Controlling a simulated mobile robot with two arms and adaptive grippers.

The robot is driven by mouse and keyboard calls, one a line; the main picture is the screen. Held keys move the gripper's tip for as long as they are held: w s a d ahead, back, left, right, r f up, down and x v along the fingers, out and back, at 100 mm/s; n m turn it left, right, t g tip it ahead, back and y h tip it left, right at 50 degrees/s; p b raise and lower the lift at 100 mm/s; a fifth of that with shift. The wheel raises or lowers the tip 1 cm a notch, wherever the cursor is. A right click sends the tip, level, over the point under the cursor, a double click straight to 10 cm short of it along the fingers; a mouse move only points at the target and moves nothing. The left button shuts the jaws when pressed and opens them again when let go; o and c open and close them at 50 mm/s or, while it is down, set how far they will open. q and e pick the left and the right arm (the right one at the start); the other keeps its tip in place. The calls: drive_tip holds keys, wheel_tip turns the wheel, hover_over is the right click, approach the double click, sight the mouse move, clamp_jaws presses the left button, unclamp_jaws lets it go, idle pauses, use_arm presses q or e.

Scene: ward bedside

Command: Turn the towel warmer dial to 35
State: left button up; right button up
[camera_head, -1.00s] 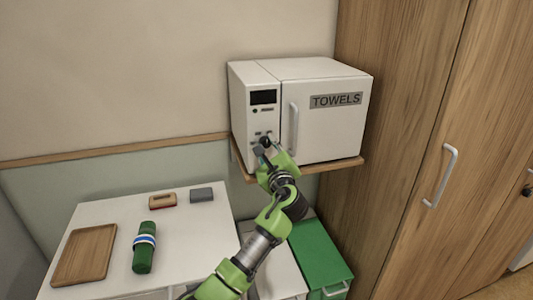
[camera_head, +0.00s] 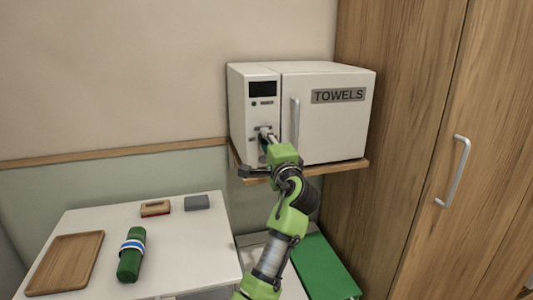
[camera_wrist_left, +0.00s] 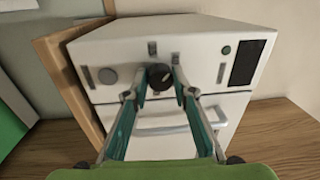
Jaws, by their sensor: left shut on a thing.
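The white towel warmer (camera_head: 335,130) stands on a wooden wall shelf, its door labelled TOWELS. Its control panel with a dark display (camera_head: 262,89) is on the left side of the front. The dark dial shows between my fingertips in the left wrist view (camera_wrist_left: 159,76). My left gripper (camera_head: 266,138) reaches up to the panel and is shut on the dial. In the head view the gripper hides the dial, and I cannot read its setting in either view. My right gripper is not in view.
The warmer's door handle (camera_head: 295,123) is close to the right of my left gripper. A white table (camera_head: 190,248) below holds a wooden tray (camera_head: 66,262), a green bottle (camera_head: 131,262) and two small blocks. A tall wooden cabinet (camera_head: 400,110) stands at right.

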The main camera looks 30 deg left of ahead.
use_arm(q)
drive_tip(key=n+b, duration=0.6)
drive_tip(key=n, duration=0.1)
drive_tip(key=shift+f+g, duration=0.3)
drive_tip(key=n+b, duration=0.3)
drive_tip(key=shift+r, duration=0.1)
drive_tip(key=shift+r+n+g+y+b, duration=0.1)
drive_tip(key=shift+n+g+y+b, duration=0.2)
drive_tip(key=shift+n+b, duration=0.7)
drive_tip(key=shift+n+p, duration=0.3)
drive_tip(key=shift+n, duration=0.1)
drive_tip(key=o, duration=1.1)
drive_tip(key=v, duration=0.7)
drive_tip(key=shift+d, duration=0.2)
